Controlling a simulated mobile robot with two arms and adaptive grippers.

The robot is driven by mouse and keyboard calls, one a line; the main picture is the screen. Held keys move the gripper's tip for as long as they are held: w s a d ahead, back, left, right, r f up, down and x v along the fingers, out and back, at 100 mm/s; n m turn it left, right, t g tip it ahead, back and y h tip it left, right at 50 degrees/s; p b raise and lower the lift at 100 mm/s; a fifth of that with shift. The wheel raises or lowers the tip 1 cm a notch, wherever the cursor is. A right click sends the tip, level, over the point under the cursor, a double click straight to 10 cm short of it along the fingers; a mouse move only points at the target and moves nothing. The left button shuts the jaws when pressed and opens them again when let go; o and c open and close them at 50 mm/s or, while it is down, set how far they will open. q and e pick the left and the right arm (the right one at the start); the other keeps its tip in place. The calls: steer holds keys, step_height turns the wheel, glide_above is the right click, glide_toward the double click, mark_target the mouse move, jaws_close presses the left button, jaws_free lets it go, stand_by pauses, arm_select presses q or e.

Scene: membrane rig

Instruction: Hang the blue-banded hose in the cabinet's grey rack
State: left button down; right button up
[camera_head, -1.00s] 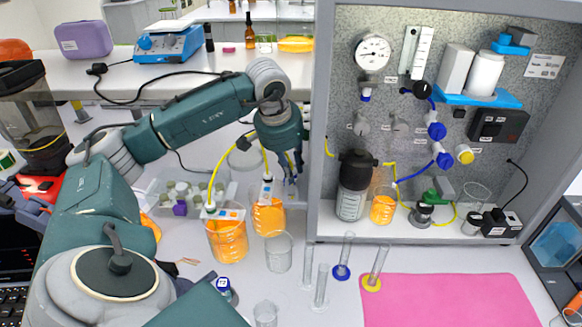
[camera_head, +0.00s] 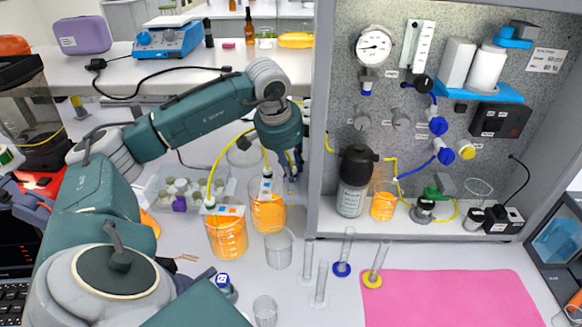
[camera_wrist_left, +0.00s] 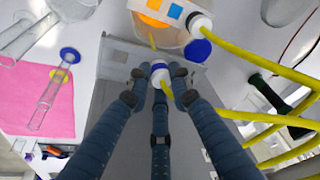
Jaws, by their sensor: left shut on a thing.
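My left gripper (camera_head: 292,172) hangs beside the cabinet's left wall, behind the two orange beakers. In the left wrist view its fingers (camera_wrist_left: 160,82) close around a white hose end with a blue band (camera_wrist_left: 159,68); yellow tube shows just below the band. The cabinet (camera_head: 319,190) stands open to the right of the gripper. I cannot clearly make out its grey rack. Another yellow hose (camera_head: 221,165) arches between the front orange beaker (camera_head: 228,240) and the rear one (camera_head: 268,214). My right gripper is not in view.
An empty beaker (camera_head: 279,249) and several glass cylinders (camera_head: 319,284) stand in front of the cabinet. A pink mat (camera_head: 450,298) lies at the right. A dark-capped bottle (camera_head: 352,190) and an orange beaker (camera_head: 384,206) stand on the cabinet floor.

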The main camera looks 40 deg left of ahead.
arm_select(q)
steer(key=c, duration=1.5)
jaws_free()
steer(key=v, duration=1.2)
steer(key=shift+f, duration=0.1)
